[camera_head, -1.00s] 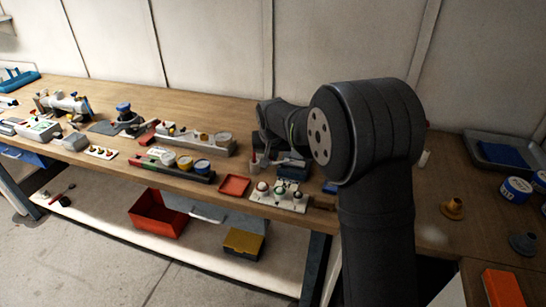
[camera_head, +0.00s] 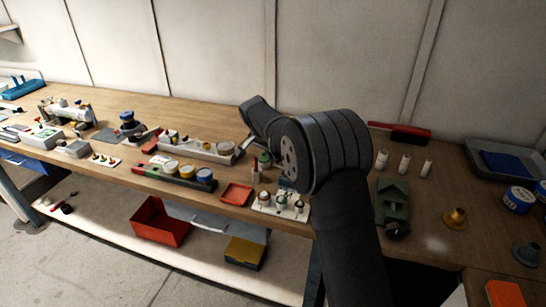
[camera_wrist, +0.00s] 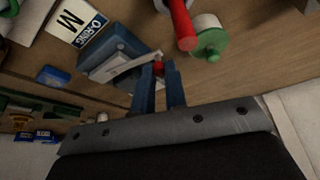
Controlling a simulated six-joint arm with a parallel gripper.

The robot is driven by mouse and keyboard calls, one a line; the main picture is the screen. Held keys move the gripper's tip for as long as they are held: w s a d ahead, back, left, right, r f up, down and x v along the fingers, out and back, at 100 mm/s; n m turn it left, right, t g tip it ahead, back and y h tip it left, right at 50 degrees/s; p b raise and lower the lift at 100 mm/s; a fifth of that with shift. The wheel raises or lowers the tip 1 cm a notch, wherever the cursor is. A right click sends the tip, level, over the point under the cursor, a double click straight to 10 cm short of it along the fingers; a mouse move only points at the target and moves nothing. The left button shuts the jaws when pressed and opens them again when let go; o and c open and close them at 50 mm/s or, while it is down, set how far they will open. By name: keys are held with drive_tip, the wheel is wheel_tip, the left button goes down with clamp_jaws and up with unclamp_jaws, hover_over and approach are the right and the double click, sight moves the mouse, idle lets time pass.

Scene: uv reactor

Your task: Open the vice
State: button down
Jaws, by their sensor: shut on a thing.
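In the wrist view, my gripper (camera_wrist: 159,76) has its two blue fingers around a small red piece (camera_wrist: 158,67), at the edge of a blue block with pale grey metal faces (camera_wrist: 112,52). This block looks like the vice, and the red piece like part of its handle, but the fingers hide much of the joint. In the head view my own arm hides the gripper and most of this spot. A green device with a dark round end (camera_head: 393,207) stands on the bench right of my arm; I cannot tell what it is.
A white and blue O-ring box (camera_wrist: 77,22) lies beside the block. A red tool (camera_wrist: 182,22) and a green-capped white bottle (camera_wrist: 209,38) stand close by. A red tray (camera_head: 237,194) lies near the bench's front edge. White cylinders (camera_head: 404,163) stand right of my arm.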

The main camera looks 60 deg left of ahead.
drive_tip(key=shift+w+a+r, duration=0.2)
drive_tip(key=shift+w+a, duration=0.1)
drive_tip(key=c, duration=1.6)
unclamp_jaws()
drive_tip(key=shift+a, duration=0.1)
drive_tip(key=shift+o, duration=0.7)
drive_tip(key=shift+f, duration=0.15)
drive_tip(key=shift+s, duration=0.1)
drive_tip(key=v, duration=1.7)
drive_tip(key=shift+s, duration=0.15)
drive_tip(key=x, duration=1.7)
